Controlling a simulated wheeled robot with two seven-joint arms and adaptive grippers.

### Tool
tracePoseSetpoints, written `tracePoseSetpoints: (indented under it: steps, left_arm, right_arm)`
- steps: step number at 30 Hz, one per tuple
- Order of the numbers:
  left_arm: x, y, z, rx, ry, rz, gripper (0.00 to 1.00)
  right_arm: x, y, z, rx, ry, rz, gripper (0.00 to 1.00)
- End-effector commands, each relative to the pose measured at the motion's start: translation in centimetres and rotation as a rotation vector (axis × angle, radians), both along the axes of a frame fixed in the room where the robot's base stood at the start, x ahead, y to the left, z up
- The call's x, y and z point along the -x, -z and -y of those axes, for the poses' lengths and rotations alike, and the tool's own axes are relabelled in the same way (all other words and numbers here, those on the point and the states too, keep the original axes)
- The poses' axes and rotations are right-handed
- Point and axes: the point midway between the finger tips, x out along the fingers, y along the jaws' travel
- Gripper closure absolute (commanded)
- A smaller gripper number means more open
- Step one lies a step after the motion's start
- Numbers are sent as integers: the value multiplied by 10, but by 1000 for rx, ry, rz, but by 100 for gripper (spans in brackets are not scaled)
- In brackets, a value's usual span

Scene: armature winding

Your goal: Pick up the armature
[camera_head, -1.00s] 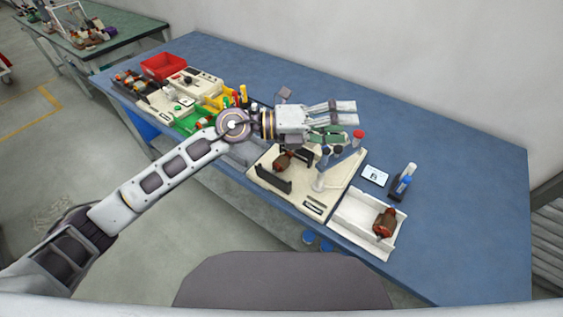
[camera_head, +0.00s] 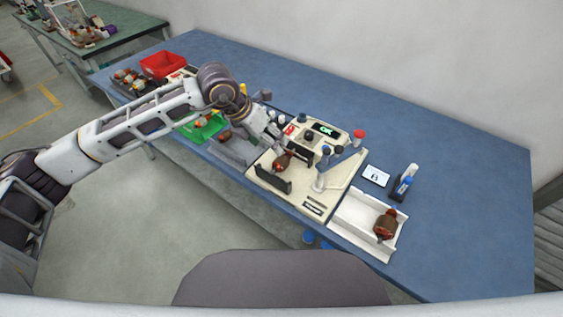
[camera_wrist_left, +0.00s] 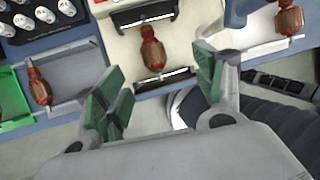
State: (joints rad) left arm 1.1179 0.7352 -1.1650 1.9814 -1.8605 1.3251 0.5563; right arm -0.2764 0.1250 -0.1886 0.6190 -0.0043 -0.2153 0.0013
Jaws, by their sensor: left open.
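A brown-red armature (camera_head: 281,162) sits in the beige winding machine (camera_head: 262,178) between dark end supports. It also shows ahead of my left gripper in the left wrist view (camera_wrist_left: 153,52). A second armature (camera_head: 385,224) lies in the white tray (camera_head: 355,222) at the right. A third armature (camera_head: 224,136) lies in the grey tray (camera_wrist_left: 72,66) at the left, partly hidden by my arm. My left gripper (camera_head: 274,134) is over the machine's left rear, pointing down. In the wrist view its green-padded fingers (camera_wrist_left: 158,85) are apart with nothing between them.
The machine's display (camera_head: 325,129) shows a green "OK". A red bin (camera_head: 163,65) and a green bin (camera_head: 205,128) are at the left. The blue table is clear at the right rear.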

Motion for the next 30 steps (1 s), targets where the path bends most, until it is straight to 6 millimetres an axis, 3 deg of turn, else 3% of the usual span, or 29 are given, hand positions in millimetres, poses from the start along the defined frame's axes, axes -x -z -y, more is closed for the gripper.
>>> tracePoseSetpoints:
  steps: [5, 17, 30]
  left_arm:
    - [-3, 1, -7, -27, -9, 6, 31]
    - [-4, 7, -4, -25, -8, 5, 31]
    - [-14, 54, 16, -23, -8, 4, 31]
  right_arm:
    - [-6, 0, 0, -1, 0, 7, 60]
    - [10, 0, 0, 0, 0, -10, 60]
    - [15, -5, -2, -2, 0, -16, 60]
